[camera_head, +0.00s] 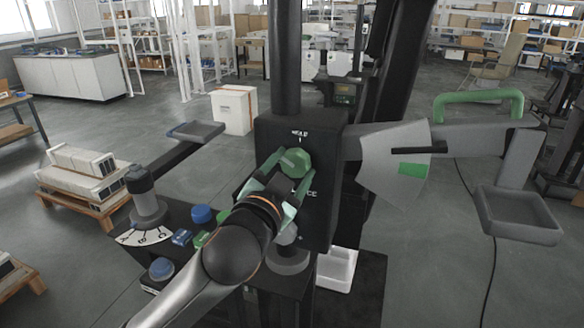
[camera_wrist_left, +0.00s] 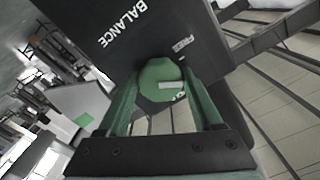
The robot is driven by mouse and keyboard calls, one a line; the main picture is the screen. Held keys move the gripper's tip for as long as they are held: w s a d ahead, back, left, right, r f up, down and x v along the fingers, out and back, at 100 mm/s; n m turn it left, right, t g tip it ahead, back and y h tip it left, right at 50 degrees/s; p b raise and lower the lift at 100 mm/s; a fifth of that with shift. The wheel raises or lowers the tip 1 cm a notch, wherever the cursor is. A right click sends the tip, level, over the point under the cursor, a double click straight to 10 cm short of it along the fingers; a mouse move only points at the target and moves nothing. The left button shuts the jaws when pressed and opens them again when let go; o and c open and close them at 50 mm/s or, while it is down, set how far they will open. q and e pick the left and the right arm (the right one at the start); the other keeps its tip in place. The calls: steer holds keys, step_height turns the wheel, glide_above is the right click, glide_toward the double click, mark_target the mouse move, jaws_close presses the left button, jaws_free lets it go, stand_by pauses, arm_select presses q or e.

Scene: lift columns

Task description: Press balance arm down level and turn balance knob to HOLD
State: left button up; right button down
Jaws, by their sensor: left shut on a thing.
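The green balance knob (camera_head: 295,162) sits on the front of a black housing (camera_head: 325,135). My left gripper (camera_head: 286,180) is shut around the knob; the left wrist view also shows the knob (camera_wrist_left: 160,80) between its green fingers (camera_wrist_left: 160,104). A white mark shows on the knob face. The wrist view shows the words BALANCE and FREE on the housing. A small label above the knob is too small to read surely. The grey balance arm (camera_head: 465,138) extends right with a green handle (camera_head: 478,97). Its black pointer (camera_head: 418,149) is above the green patch (camera_head: 413,169). My right gripper is not visible.
A grey tray (camera_head: 522,214) hangs at the right end of the arm. A black console with a lever (camera_head: 146,195) and blue buttons (camera_head: 202,214) stands at left. A white bin (camera_head: 338,268) is below the housing. Loaded pallets (camera_head: 85,180) lie at far left.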

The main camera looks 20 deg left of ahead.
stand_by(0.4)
arm_select(q)
steer(key=o, duration=1.3)
steer(key=shift+o, duration=0.2)
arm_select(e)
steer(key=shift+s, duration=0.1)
